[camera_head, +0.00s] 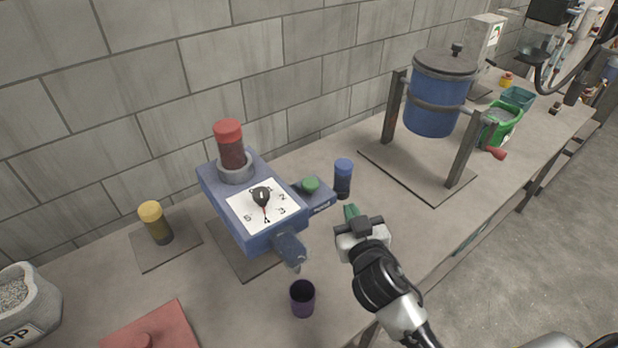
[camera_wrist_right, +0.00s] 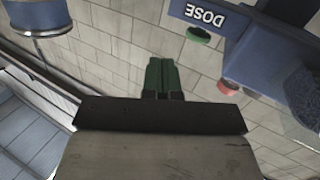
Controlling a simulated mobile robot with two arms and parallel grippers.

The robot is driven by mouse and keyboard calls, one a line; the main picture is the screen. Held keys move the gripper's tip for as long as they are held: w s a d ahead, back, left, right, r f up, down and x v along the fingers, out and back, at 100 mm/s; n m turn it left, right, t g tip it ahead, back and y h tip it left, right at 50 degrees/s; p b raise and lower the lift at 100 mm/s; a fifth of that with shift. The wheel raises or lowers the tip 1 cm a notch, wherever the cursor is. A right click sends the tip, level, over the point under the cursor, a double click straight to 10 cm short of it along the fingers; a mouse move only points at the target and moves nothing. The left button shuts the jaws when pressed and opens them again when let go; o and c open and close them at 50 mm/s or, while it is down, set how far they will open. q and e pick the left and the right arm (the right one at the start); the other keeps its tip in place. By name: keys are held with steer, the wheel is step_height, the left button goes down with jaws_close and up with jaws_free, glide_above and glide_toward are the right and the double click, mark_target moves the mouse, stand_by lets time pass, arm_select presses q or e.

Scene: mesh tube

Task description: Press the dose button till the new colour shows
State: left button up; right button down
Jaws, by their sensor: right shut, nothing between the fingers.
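The blue dosing machine (camera_head: 222,205) stands on the bench with a white numbered dial (camera_head: 283,199) and a black pointer knob. A red-capped cylinder (camera_head: 230,145) stands upright in its top. The green dose button (camera_head: 310,184) sits on a side arm of the machine; it also shows in the right wrist view (camera_wrist_right: 199,35) beside the DOSE label. My right gripper (camera_head: 350,211) is shut and empty, its green fingers together, to the right of the machine and apart from the button. A dark purple cup (camera_head: 302,299) stands below the machine's spout (camera_head: 290,250). My left gripper is out of view.
A blue-capped cylinder (camera_head: 343,178) stands close behind my right gripper. A yellow-capped cylinder (camera_head: 155,221) stands on a plate at the left. A blue drum (camera_head: 434,103) on a stand is to the right. A stone bowl (camera_head: 22,302) and a red block (camera_head: 165,328) are at front left.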

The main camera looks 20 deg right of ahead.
steer(key=w+a+r+n+y, duration=0.4)
steer(key=a+r+n+y, duration=0.8)
steer(key=r+y, duration=0.35)
steer(key=n+g+h+p, duration=0.2)
steer(key=n+g+h, duration=0.1)
steer(key=g+h, duration=0.65)
glide_above(309, 183)
step_height(309, 183, down, 3)
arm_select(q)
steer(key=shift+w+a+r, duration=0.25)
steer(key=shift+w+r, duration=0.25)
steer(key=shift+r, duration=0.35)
arm_select(e)
steer(key=shift+d, duration=0.1)
arm_select(q)
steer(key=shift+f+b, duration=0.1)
steer(key=shift+b, duration=0.2)
arm_select(e)
step_height(309, 183, down, 8)
steer(key=b, duration=0.5)
steer(key=shift+s+r+b, duration=0.1)
steer(key=shift+r+b, duration=0.05)
steer(key=shift+b, duration=0.2)
arm_select(q)
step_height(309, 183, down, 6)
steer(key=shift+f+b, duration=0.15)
steer(key=shift+b, duration=0.15)
arm_select(e)
steer(key=shift+f, duration=0.5)
